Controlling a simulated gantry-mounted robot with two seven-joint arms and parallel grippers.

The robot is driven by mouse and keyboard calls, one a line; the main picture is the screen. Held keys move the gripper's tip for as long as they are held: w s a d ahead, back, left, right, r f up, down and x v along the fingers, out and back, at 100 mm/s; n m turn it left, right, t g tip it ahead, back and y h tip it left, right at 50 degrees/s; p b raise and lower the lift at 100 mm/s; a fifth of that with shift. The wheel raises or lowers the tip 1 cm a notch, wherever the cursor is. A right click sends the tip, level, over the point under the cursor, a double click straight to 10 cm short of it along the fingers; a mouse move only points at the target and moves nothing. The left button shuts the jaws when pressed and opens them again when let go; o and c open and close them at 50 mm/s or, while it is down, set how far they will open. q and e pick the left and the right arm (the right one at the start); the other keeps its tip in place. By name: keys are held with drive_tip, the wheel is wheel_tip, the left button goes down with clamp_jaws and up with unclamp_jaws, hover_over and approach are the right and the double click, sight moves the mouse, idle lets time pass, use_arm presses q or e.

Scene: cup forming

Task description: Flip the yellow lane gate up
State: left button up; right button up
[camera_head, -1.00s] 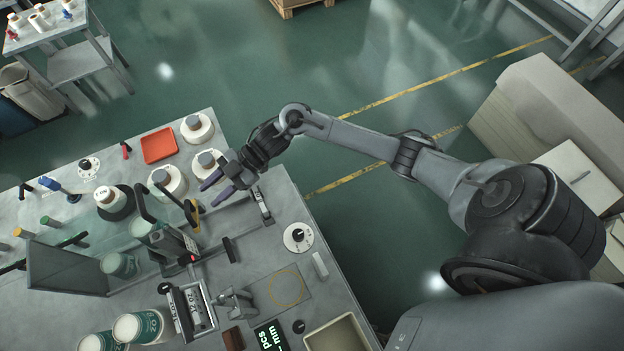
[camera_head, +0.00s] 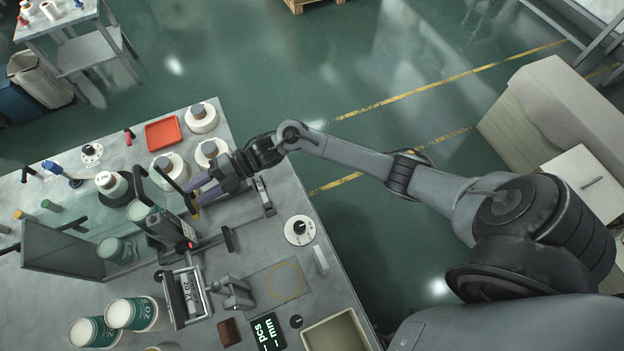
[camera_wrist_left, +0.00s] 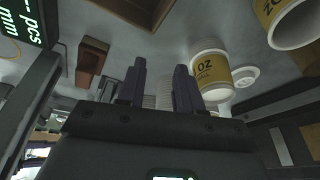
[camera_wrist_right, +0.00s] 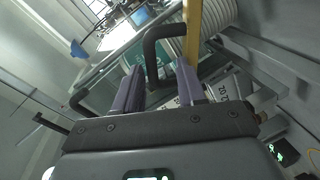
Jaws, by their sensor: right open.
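The yellow lane gate (camera_head: 194,208) shows as a small strip by my right fingertips in the head view. In the right wrist view it is an upright yellow bar (camera_wrist_right: 194,22) just beyond the right-hand finger. A bent black handle (camera_wrist_right: 152,52) appears between and beyond the fingers there. My right gripper (camera_head: 194,190) is open beside the gate, its purple fingers apart; contact cannot be told. My left gripper (camera_wrist_left: 160,75) shows only in its wrist view, its fingers apart and nothing visibly held between them.
White spools (camera_head: 201,118) and a red tray (camera_head: 162,133) stand behind the right gripper. A clear-panelled lane with a cup (camera_head: 118,249) lies left. A roller unit (camera_head: 187,296), a clamp (camera_head: 233,293), a counter display (camera_head: 268,333) and cups (camera_head: 128,313) crowd the front.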

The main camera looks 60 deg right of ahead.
sight(198, 209)
use_arm(q)
drive_tip(key=shift+r, duration=0.3)
use_arm(e)
drive_tip(key=x, duration=0.3)
drive_tip(key=shift+a, duration=0.3)
drive_tip(key=s+f+n, duration=0.1)
drive_tip(key=s+a+f+n+t+p, duration=0.1)
drive_tip(key=f+n, duration=0.1)
drive_tip(key=shift+a+h, duration=0.15)
drive_tip(key=shift+h, duration=0.25)
use_arm(q)
drive_tip(key=shift+f+b, duration=0.55)
drive_tip(key=shift+b, duration=0.25)
use_arm(e)
drive_tip(key=v, duration=1.1)
use_arm(q)
wheel_tip(198, 209, up, 11)
drive_tip(key=p, duration=1)
drive_tip(key=shift+f+p, duration=0.15)
drive_tip(key=shift+p, duration=0.2)
use_arm(e)
drive_tip(key=s+d+r+m+g+h, duration=0.1)
drive_tip(key=s+d+r+m+h, duration=0.1)
drive_tip(key=s+m+h, duration=0.4)
drive_tip(key=s+d+r+m+g+h, duration=0.2)
drive_tip(key=s+m+h, duration=0.5)
drive_tip(key=s+m, duration=0.7)
drive_tip(key=shift+d+r+m, duration=0.7)
drive_tip(key=shift+r+m, duration=0.25)
drive_tip(key=shift+m, duration=1.95)
